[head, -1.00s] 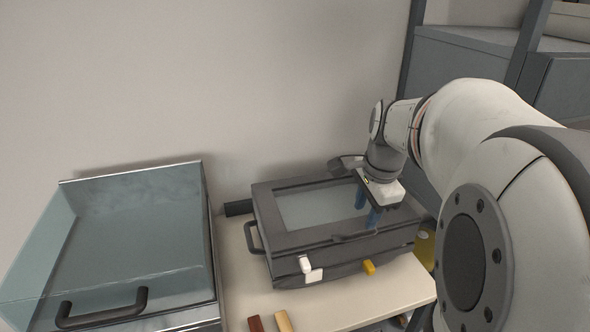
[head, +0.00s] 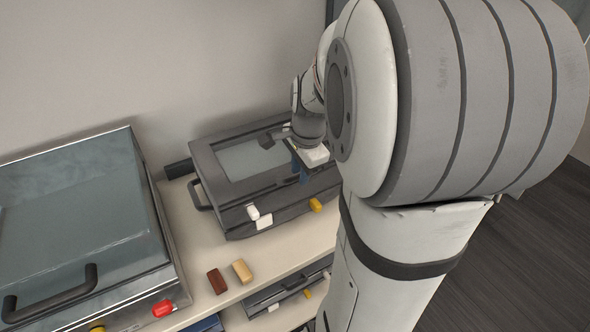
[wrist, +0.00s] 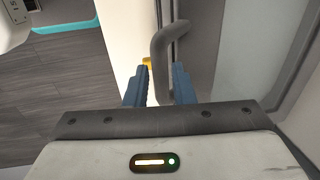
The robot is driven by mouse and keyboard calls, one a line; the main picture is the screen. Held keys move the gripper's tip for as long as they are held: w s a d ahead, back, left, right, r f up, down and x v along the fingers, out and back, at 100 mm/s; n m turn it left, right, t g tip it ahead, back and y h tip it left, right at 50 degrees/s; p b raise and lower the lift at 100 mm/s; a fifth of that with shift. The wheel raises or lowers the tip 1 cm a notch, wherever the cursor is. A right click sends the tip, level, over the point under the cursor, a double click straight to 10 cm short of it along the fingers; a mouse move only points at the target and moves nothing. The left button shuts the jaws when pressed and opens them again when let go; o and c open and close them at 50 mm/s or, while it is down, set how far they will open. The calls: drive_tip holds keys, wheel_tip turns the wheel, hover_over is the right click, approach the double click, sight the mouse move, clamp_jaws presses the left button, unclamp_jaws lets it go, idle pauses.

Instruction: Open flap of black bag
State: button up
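No soft bag shows. The black thing is a boxy dark grey case (head: 238,223) with a flat lid holding a clear window (head: 250,158). The lid lies down on the case. My gripper (head: 299,173) is over the lid's front right part, pointing down, its blue fingers apart. In the wrist view, the curved dark handle (wrist: 158,55) passes between the two fingertips of my gripper (wrist: 161,82), with hardly any space at its sides. I cannot tell whether the fingers press on it. My arm hides the case's right end.
A glass-lidded case (head: 75,215) with a black handle stands at the left. A red-brown block (head: 217,281) and a tan block (head: 242,271) lie on the pale shelf (head: 185,235) in front. Another case (head: 285,292) sits on the level below. The wall is close behind.

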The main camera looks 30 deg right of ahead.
clamp_jaws()
